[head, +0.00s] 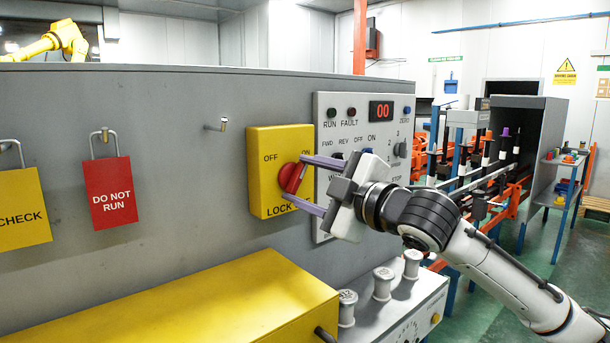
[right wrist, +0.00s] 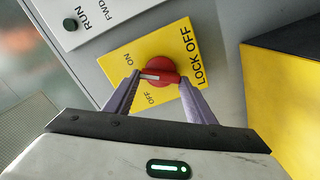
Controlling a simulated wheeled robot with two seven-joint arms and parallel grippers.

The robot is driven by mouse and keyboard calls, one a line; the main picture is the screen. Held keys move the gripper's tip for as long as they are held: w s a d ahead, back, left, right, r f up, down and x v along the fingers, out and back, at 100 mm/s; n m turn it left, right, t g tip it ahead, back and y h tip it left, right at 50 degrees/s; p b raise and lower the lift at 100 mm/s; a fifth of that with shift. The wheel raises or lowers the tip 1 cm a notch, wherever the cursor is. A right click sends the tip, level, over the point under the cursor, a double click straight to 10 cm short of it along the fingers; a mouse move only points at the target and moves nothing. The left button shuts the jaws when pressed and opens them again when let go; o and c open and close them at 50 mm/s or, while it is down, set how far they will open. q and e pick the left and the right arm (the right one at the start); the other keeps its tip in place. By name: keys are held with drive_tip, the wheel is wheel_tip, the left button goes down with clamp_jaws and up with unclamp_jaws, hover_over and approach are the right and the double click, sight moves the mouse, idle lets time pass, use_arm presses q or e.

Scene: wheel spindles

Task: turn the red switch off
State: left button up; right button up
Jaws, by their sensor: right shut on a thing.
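The red switch (head: 292,177) is a round knob with a raised grip on a yellow plate (head: 262,200), fixed to the grey panel. The plate reads OFF, ON and LOCK OFF. My right gripper (head: 295,178) comes from the right, its purple fingers on either side of the knob, shut on it. In the right wrist view the red switch (right wrist: 163,66) sits between the fingers of my right gripper (right wrist: 159,81). Its white mark points between the ON and OFF labels. My left gripper is not in view.
A control panel (head: 325,105) with buttons and a red display showing 00 stands right of the plate. A red DO NOT RUN tag (head: 111,208) and a yellow tag (head: 22,225) hang at left. A yellow box (head: 190,300) and white spindles (head: 382,283) lie below.

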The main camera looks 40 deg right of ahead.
drive_tip(key=n+p, duration=0.2)
drive_tip(key=n, duration=0.1)
drive_tip(key=shift+n, duration=0.4)
drive_tip(key=n+p, duration=0.1)
drive_tip(key=n, duration=0.1)
drive_tip(key=shift+n+p, duration=0.3)
drive_tip(key=shift+n, duration=0.1)
drive_tip(key=shift+f+n+p, duration=0.1)
drive_tip(key=shift+n+p, duration=0.45)
drive_tip(key=shift+n, duration=0.35)
drive_tip(key=n+p, duration=0.2)
drive_tip(key=n, duration=0.1)
use_arm(q)
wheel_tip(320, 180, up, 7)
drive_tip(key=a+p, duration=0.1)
drive_tip(key=p, duration=0.1)
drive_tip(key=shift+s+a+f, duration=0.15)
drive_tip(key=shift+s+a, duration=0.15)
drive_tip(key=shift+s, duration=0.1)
use_arm(e)
drive_tip(key=shift+f+n, duration=0.15)
drive_tip(key=shift+n, duration=0.8)
drive_tip(key=shift+f+n, duration=0.1)
drive_tip(key=shift+n, duration=0.85)
drive_tip(key=o, duration=1)
drive_tip(key=shift+o, duration=0.2)
drive_tip(key=shift+s, duration=0.1)
